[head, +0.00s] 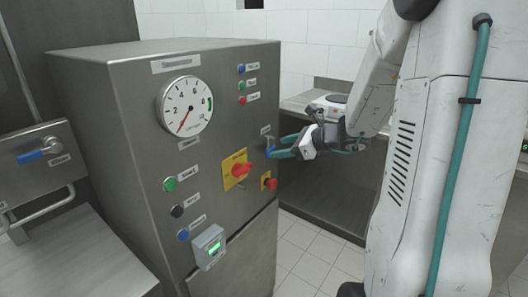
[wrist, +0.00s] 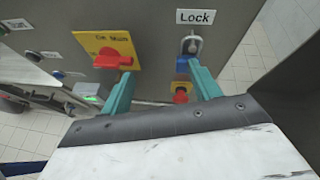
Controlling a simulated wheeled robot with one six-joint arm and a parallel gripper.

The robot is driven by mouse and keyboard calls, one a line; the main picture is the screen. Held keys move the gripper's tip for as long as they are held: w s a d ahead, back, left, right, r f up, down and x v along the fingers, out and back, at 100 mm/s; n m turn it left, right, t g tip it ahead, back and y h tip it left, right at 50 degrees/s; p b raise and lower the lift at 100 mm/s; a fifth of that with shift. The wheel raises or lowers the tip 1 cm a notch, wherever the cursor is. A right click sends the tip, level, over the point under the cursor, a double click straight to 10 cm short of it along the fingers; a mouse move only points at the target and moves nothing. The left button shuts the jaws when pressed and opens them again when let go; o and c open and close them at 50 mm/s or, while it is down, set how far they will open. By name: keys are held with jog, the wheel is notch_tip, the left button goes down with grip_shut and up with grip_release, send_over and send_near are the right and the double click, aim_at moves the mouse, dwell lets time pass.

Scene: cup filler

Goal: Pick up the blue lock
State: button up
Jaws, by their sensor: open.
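The blue lock (head: 270,149) hangs by its metal shackle on the right side of the steel cabinet's front. In the wrist view the lock (wrist: 183,65) is below the white "Lock" label, its blue body close to the tip of the right teal finger. My gripper (head: 280,147) is in front of the cabinet at the lock's height, with its fingertips close to the lock. In the wrist view my gripper (wrist: 160,72) is open and empty, fingers spread wide. Whether the right finger touches the lock I cannot tell.
A red rotary switch on a yellow plate (head: 237,169) is left of the lock, near the left finger in the wrist view. A smaller red knob on yellow (head: 268,181) is below the lock. Gauge (head: 185,105) and buttons cover the panel. Floor (head: 312,250) is open at right.

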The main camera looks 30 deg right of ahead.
aim_at(271, 148)
jog(key=w+d+f+m+t+h, duration=0.1)
jog(key=w+f+m, duration=0.1)
jog(key=w+f, duration=0.3)
jog(key=shift+w+d+m, duration=0.2)
jog(key=shift+w+m, duration=0.2)
jog(key=shift+w, duration=0.65)
jog(key=c, duration=1.2)
